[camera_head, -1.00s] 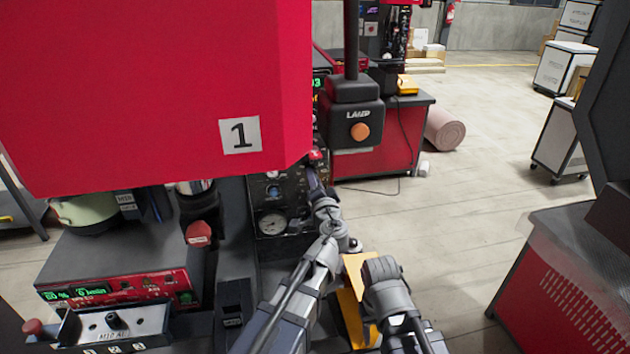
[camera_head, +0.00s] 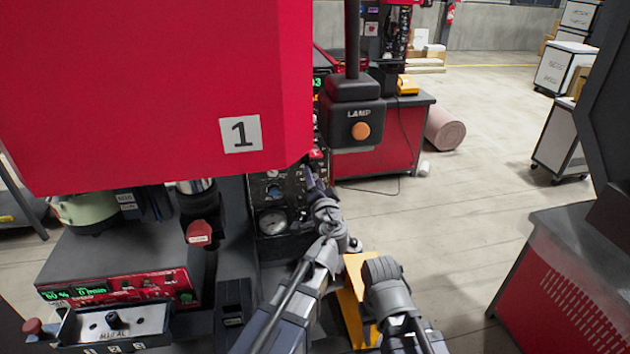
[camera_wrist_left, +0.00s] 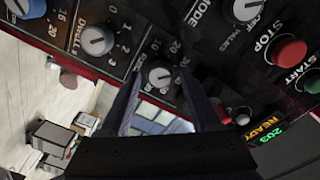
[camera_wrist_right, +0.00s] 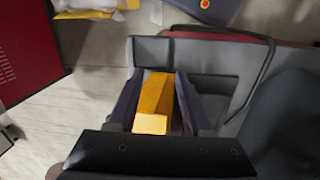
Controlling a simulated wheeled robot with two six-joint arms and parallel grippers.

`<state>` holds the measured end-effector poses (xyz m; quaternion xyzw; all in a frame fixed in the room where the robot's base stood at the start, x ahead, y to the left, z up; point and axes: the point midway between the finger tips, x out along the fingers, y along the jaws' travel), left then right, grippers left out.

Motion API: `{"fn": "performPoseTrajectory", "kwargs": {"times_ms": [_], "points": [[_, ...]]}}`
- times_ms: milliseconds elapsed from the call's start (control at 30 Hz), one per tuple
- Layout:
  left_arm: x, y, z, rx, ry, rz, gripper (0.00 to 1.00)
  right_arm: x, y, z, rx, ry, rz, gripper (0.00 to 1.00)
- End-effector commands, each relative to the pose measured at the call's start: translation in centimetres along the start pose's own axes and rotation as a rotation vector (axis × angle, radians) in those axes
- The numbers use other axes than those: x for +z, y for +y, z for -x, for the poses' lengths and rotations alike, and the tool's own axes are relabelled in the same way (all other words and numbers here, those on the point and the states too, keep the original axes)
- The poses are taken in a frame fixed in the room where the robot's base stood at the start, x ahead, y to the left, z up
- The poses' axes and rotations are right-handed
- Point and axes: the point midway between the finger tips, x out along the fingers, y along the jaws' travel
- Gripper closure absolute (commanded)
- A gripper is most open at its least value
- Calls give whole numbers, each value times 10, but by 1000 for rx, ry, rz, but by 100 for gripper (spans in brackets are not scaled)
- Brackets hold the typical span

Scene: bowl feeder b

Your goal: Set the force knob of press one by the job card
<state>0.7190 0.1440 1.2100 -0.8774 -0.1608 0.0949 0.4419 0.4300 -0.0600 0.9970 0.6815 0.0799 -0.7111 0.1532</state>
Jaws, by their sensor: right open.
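Press one is the red machine with a "1" plate (camera_head: 240,134). Its dark control panel (camera_head: 262,204) carries dials and a gauge. In the left wrist view a small grey knob (camera_wrist_left: 160,76) with a numbered scale sits between the fingertips of my left gripper (camera_wrist_left: 160,72); its name is hidden. The fingers are apart, one on each side, with a narrow gap showing. In the head view my left gripper (camera_head: 316,184) is at the panel's right side. My right gripper (camera_wrist_right: 156,85) is open, with a yellow-orange block (camera_wrist_right: 153,100) between its fingers. I cannot make out a job card.
Around that knob are a dwell knob (camera_wrist_left: 96,40), a mode knob (camera_wrist_left: 246,8), a red stop button (camera_wrist_left: 287,52) and a green start button (camera_wrist_left: 310,81). A lamp box (camera_head: 352,115) hangs right of the press. A feeder unit (camera_head: 120,290) stands at lower left.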

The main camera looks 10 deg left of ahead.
Motion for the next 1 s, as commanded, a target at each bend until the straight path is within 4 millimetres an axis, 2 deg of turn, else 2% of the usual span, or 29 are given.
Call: {"fn": "performPoseTrajectory", "kwargs": {"times_ms": [333, 700, 833, 1000], "points": [[-1, 0, 2, -1, 2, -3, 28, 0, 0, 1, 0, 0, 0, 50], [0, -1, 58, 1, 3, -2, 28, 0, 0, 2, 0, 0, 0, 50], [0, 0, 72, 0, 2, -2, 28, 0, 0, 2, 0, 0, 0, 50], [0, 0, 78, 0, 2, -2, 28, 0, 0, 2, 0, 0, 0, 50]]}}
